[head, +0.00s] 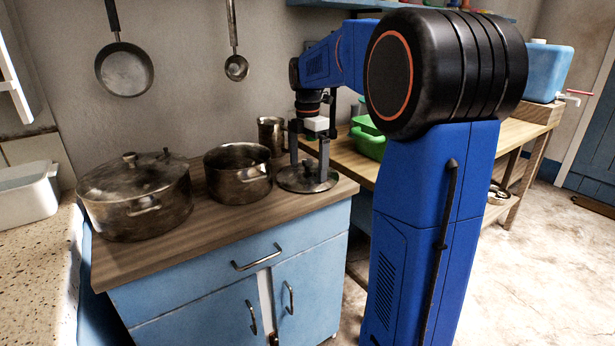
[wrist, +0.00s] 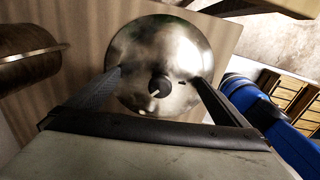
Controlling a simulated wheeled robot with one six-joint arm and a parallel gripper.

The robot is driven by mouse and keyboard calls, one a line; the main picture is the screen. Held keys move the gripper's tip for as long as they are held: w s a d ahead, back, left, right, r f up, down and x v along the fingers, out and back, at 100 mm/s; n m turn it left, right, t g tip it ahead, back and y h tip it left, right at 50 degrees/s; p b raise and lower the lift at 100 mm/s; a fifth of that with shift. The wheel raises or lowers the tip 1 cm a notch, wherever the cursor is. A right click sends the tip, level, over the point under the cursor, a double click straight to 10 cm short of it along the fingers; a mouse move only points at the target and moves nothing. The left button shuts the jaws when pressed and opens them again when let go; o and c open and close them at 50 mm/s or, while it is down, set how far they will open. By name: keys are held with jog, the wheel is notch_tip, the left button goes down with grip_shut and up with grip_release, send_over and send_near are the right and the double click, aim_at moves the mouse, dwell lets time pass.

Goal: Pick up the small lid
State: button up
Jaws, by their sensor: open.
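The small lid (head: 306,179) is a round, dull metal disc with a dark knob, lying on the wooden worktop near its right end. In the wrist view the lid (wrist: 160,50) fills the upper middle, with its black knob at the centre. My gripper (head: 312,170) points down over the lid, one finger on each side of the knob. In the wrist view my gripper (wrist: 160,75) is open, its fingers reaching over the lid with the knob between them. The fingers look apart from the knob. I cannot tell whether the fingertips touch the lid.
An open metal pot (head: 238,172) stands just left of the lid, and a larger lidded pot (head: 135,196) stands further left. A metal mug (head: 271,134) stands behind. A green basin (head: 367,138) sits on the table to the right. A pan (head: 124,70) and ladle (head: 236,67) hang above.

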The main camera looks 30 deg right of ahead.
jog(key=shift+s, duration=0.1)
jog(key=c, duration=1.7)
jog(key=shift+c, duration=0.6)
jog(key=shift+f, duration=0.15)
